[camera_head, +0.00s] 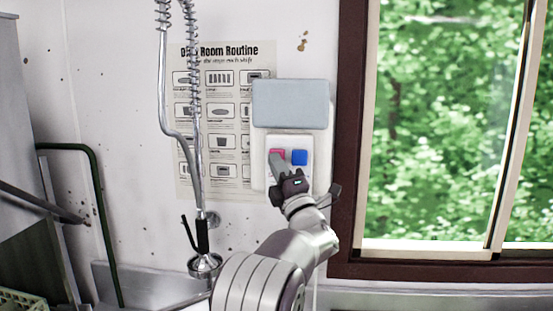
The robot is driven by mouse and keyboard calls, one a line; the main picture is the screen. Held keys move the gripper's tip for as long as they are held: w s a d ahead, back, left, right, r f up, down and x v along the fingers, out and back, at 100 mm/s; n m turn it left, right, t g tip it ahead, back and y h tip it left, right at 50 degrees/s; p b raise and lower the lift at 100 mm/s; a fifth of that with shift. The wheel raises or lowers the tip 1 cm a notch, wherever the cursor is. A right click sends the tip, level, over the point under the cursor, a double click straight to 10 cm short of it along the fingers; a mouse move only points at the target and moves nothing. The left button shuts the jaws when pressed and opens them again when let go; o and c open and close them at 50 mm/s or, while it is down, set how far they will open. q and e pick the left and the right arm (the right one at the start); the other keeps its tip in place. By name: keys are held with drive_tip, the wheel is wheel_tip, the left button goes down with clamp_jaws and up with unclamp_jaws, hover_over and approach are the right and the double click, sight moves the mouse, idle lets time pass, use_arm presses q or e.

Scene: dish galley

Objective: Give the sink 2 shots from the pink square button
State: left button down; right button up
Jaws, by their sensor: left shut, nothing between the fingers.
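The pink square button (277,154) sits on the left of a white panel (311,176) on the wall. My right gripper is not in view.
A grey-blue box (290,104) is just above the panel. A spring-hose sprayer (205,262) hangs left of my arm, in front of a poster (226,88). A brown-framed window (348,130) is close on the right. A green pipe (103,215) stands at left.

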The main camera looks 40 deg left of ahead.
use_arm(q)
drive_tip(key=shift+w+a, duration=0.25)
drive_tip(key=shift+w, duration=0.1)
idle(0.5)
idle(0.3)
drive_tip(key=s+d+b, duration=0.1)
drive_tip(key=s+b, duration=0.1)
drive_tip(key=shift+d+b, duration=0.1)
drive_tip(key=shift+b, duration=0.3)
drive_tip(key=shift+f, duration=0.1)
drive_tip(key=s+d+b, duration=0.1)
drive_tip(key=s+b, duration=0.1)
drive_tip(key=s+d+b, duration=0.1)
drive_tip(key=s+b, duration=0.1)
drive_tip(key=b, duration=0.1)
drive_tip(key=shift+s+d, duration=0.1)
drive_tip(key=shift+d, duration=0.1)
